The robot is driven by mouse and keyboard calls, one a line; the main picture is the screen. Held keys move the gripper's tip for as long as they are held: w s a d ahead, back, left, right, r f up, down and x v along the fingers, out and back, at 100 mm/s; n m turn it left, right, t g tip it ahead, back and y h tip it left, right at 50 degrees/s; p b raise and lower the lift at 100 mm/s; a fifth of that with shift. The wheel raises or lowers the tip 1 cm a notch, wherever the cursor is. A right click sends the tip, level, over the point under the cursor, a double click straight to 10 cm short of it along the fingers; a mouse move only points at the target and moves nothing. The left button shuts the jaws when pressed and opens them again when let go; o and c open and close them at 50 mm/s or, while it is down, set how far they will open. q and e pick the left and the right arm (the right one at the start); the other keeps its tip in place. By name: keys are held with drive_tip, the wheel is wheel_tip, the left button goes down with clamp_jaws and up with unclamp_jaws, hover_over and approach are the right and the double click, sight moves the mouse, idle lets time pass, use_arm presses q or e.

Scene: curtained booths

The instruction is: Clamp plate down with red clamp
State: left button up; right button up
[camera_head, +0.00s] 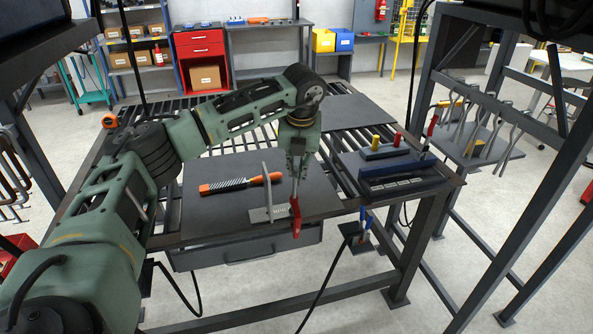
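A dark flat plate (215,210) lies on the front of the slatted table. At its front edge a clamp with a red handle (296,220) stands beside a small grey bracket (265,213) with an upright bar. My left gripper (296,186) points down at the top of the red handle, its fingers at or very near it. I cannot tell whether they are closed on the handle. Another red-handled clamp (432,128) stands at the table's right side. My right gripper is out of view.
An orange-handled brush (240,184) lies on the plate behind the bracket. A blue block holder (395,163) with coloured pieces stands at the right. An orange tape measure (110,121) sits at the far left. A dark rack (490,100) bounds the right side.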

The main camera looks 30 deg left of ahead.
use_arm(q)
clamp_jaws()
drive_tip(key=shift+r+m, duration=0.1)
drive_tip(key=shift+m, duration=0.2)
drive_tip(key=shift+m+p, duration=0.65)
drive_tip(key=shift+m, duration=0.55)
drive_tip(key=m+p, duration=0.1)
drive_tip(key=m, duration=0.5)
drive_tip(key=shift+p, duration=0.4)
drive_tip(key=shift+m, duration=1.5)
drive_tip(key=shift+m+p, duration=0.6)
drive_tip(key=shift+m, duration=0.5)
drive_tip(key=m+p, duration=0.1)
drive_tip(key=m, duration=0.6)
drive_tip(key=m+p, duration=0.1)
drive_tip(key=m, duration=0.2)
drive_tip(key=shift+d+f, duration=0.1)
drive_tip(key=shift+f, duration=0.1)
